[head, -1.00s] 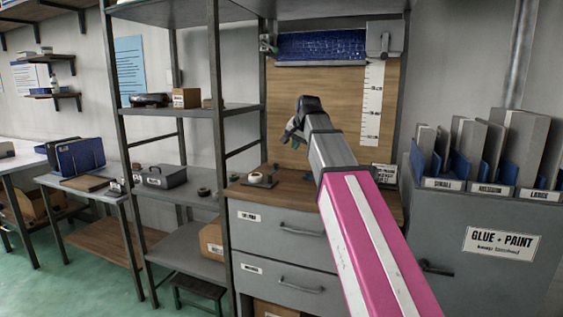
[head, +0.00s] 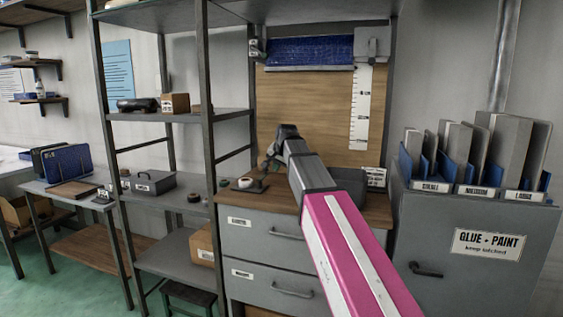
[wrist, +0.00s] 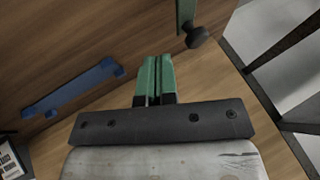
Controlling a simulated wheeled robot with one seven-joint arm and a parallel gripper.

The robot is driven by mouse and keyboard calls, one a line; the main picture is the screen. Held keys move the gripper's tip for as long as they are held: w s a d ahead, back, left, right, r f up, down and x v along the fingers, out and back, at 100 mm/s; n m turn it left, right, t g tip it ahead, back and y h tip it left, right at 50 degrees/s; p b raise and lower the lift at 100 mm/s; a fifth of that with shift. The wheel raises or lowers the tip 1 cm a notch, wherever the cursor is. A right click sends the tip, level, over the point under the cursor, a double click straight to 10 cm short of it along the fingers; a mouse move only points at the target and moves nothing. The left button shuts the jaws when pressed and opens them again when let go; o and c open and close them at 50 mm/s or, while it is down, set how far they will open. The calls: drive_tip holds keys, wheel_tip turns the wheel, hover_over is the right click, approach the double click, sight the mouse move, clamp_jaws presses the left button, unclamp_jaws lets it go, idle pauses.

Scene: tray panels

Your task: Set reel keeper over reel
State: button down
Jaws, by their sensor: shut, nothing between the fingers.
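A pale reel (head: 245,183) sits on a dark base (head: 259,188) on the wooden counter in the head view. My gripper (head: 266,165) is above and just right of the reel, partly hidden by my wrist. In the wrist view, my green gripper fingers (wrist: 153,62) are together with nothing between them. A green bar (wrist: 186,12) with a black knob (wrist: 196,37) shows at the top of that view, apart from the fingers. It may be the reel keeper, but I cannot tell surely. The reel is not visible in the wrist view.
The wooden counter tops a grey drawer cabinet (head: 273,250). A blue bar (wrist: 72,88) lies left of my fingers in the wrist view. A metal shelf post (head: 210,150) stands left of the counter. A grey panel rack (head: 475,225) stands right.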

drive_tip(key=shift+w+a+f, duration=0.15)
drive_tip(key=shift+w+a, duration=0.2)
drive_tip(key=shift+a, duration=0.2)
drive_tip(key=shift+w+a+f, duration=0.15)
drive_tip(key=shift+w+a, duration=0.15)
drive_tip(key=shift+a, duration=0.25)
